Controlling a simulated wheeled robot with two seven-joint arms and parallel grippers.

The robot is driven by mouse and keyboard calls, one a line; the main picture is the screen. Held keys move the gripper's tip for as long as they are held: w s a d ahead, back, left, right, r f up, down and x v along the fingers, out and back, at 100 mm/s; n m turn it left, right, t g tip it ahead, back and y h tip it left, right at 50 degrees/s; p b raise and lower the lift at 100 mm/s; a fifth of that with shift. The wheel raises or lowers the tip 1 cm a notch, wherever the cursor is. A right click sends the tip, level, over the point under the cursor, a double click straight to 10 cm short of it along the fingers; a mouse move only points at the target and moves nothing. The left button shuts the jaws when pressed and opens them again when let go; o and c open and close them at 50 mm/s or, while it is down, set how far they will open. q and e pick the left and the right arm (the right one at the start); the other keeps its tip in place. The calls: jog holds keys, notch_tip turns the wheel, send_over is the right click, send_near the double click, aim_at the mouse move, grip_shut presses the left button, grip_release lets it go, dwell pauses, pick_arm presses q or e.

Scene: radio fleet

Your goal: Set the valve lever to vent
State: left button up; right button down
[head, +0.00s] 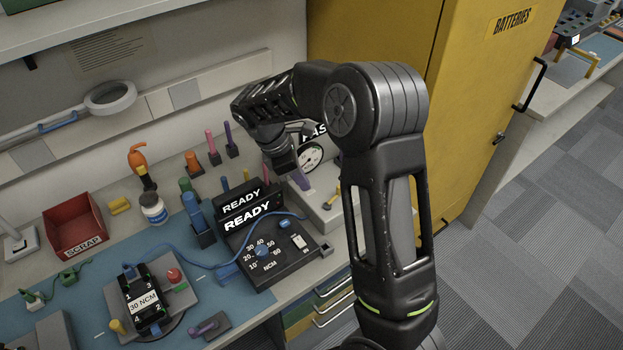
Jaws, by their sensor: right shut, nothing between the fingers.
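A light-grey box (328,214) with a round gauge (311,157) stands on the bench at the right, partly behind my right arm. A small yellow-tipped lever (330,196) and a purple upright piece (299,179) show on it. I cannot tell for certain which is the valve lever, and no vent mark is readable. My right gripper (287,166) points down beside the purple piece, left of the gauge. It is shut with nothing in it; I cannot tell whether it touches the piece. My left gripper is out of view.
A black READY unit (265,250) with a dial stands left of the box. Several coloured tools stand behind it. A yellow battery cabinet (460,120) stands close on the right.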

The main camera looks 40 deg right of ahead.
jog(key=p+v, duration=0.1)
jog(key=v, duration=0.5)
jog(key=shift+r, duration=0.4)
jog(key=shift+d, duration=0.1)
